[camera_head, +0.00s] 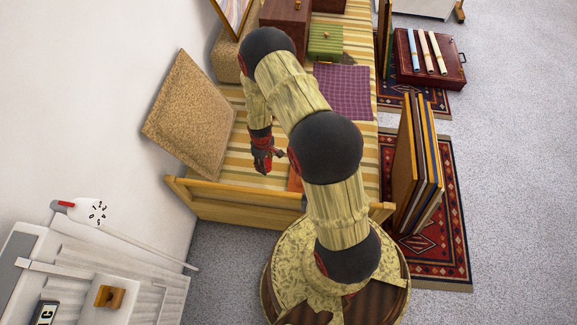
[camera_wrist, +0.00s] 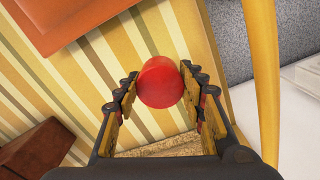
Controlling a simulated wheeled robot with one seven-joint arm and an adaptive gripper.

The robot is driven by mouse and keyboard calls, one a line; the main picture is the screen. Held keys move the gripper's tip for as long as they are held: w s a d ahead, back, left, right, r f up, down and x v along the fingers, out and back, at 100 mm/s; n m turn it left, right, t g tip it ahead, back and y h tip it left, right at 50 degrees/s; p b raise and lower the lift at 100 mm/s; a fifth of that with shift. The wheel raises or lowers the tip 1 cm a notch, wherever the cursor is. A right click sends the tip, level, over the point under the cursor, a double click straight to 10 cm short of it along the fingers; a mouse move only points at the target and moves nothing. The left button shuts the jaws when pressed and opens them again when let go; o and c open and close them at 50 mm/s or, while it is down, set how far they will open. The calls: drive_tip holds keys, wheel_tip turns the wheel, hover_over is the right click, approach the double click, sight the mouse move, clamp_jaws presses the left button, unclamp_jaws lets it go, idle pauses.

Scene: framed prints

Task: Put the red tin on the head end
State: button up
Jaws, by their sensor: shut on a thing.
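The red tin (camera_wrist: 160,82) sits between the fingertips of my gripper (camera_wrist: 162,98) in the wrist view, and the gripper is shut on it. In the head view my gripper (camera_head: 266,160) is over the near part of a bed with a striped cover (camera_head: 240,125), just inside the wooden board (camera_head: 235,200) at its near end. The tin is small there and partly hidden by the fingers. Striped cover (camera_wrist: 60,85) lies behind the tin in the wrist view. I cannot tell whether the tin touches it.
A tan cushion (camera_head: 190,115) leans at the bed's left side. An orange-brown flat thing (camera_wrist: 70,18) lies on the cover. A purple cloth (camera_head: 342,92) and brown boxes (camera_head: 285,20) are farther along. Framed prints (camera_head: 408,165) stand on a rug to the right.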

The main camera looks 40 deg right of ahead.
wheel_tip(320, 180, down, 10)
drive_tip(key=b, duration=0.3)
drive_tip(key=shift+r, duration=0.15)
drive_tip(key=shift+f+b, duration=0.2)
drive_tip(key=shift+b, duration=0.2)
drive_tip(key=o, duration=1.3)
drive_tip(key=shift+o, duration=0.5)
drive_tip(key=shift+r, duration=0.1)
